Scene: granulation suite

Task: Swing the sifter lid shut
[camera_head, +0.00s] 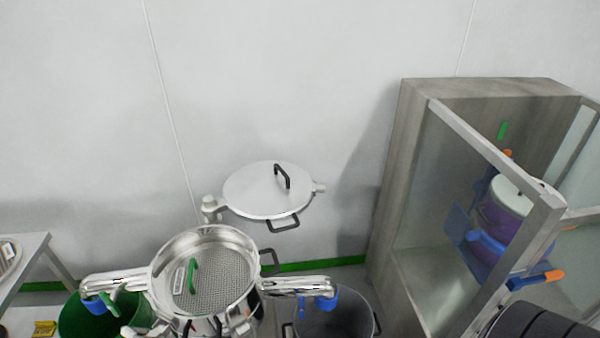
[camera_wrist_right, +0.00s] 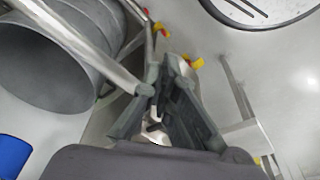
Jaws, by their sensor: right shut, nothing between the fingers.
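The sifter (camera_head: 158,285) stands at the lower middle of the head view, with its round mesh screen (camera_head: 228,283) uncovered. A green handle (camera_head: 193,276) lies over the mesh. The round steel lid (camera_head: 250,197) is swung out behind and to the right of the bowl, roughly level, beside an upright pivot post (camera_head: 209,208). It has a black handle (camera_head: 282,176) on top and another dark handle (camera_head: 284,224) at its near rim. My right gripper (camera_wrist_right: 162,82) shows only in the wrist view, shut and empty, apart from the lid. My left gripper is not in view.
A green bin (camera_head: 84,318) and a grey bin (camera_head: 335,318) stand below the sifter's side spouts. A glass-fronted cabinet (camera_head: 405,130) with blue and purple equipment stands at right. A steel table (camera_head: 22,258) is at left. In the wrist view, a grey cylinder (camera_wrist_right: 55,65) is near the gripper.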

